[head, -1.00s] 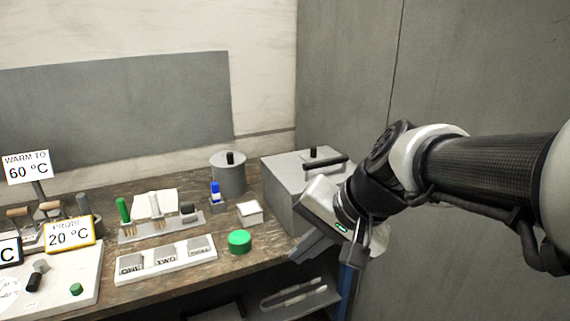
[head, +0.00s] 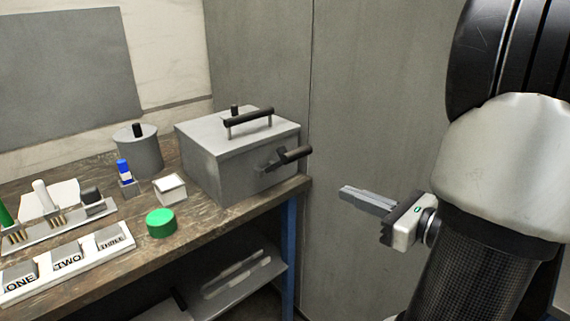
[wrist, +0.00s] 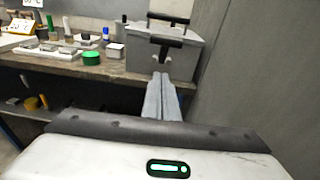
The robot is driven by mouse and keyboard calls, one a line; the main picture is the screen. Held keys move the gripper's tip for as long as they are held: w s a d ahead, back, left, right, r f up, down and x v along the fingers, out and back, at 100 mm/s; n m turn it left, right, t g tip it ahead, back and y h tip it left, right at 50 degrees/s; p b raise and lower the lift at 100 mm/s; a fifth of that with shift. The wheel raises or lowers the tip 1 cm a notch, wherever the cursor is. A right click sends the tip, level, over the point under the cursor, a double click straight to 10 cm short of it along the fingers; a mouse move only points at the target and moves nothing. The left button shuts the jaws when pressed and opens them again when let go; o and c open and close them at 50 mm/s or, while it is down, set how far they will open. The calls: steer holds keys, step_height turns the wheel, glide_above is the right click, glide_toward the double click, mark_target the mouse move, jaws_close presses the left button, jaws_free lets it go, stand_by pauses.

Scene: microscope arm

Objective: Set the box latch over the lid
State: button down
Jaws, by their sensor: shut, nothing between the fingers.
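The grey metal box (head: 220,178) stands at the right end of the bench with its lid (head: 235,133) on, closed. A dark bar handle (head: 248,117) sits on top of the lid. The latch (head: 287,158), with a black grip, sticks out from the box's front face below the lid edge; it does not lie over the lid. My gripper (head: 344,191) is shut and empty, in the air to the right of the box and clear of it. In the wrist view the closed fingers (wrist: 162,79) point toward the box (wrist: 145,64) and latch (wrist: 163,46).
Left of the box stand a grey pot (head: 139,155), a blue-capped vial (head: 125,172), a small white box (head: 170,188) and a green round lid (head: 160,223). Labelled blocks lie at the front left. A wall rises behind and right; the space before the box is open.

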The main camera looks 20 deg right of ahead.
mark_target(282, 162)
steer(key=shift+s+d, duration=0.15)
steer(key=shift+d, duration=0.25)
steer(key=r+b+x, duration=0.1)
steer(key=r+x, duration=0.2)
steer(key=x, duration=0.9)
steer(key=shift+w, duration=0.6)
steer(key=shift+a, duration=0.15)
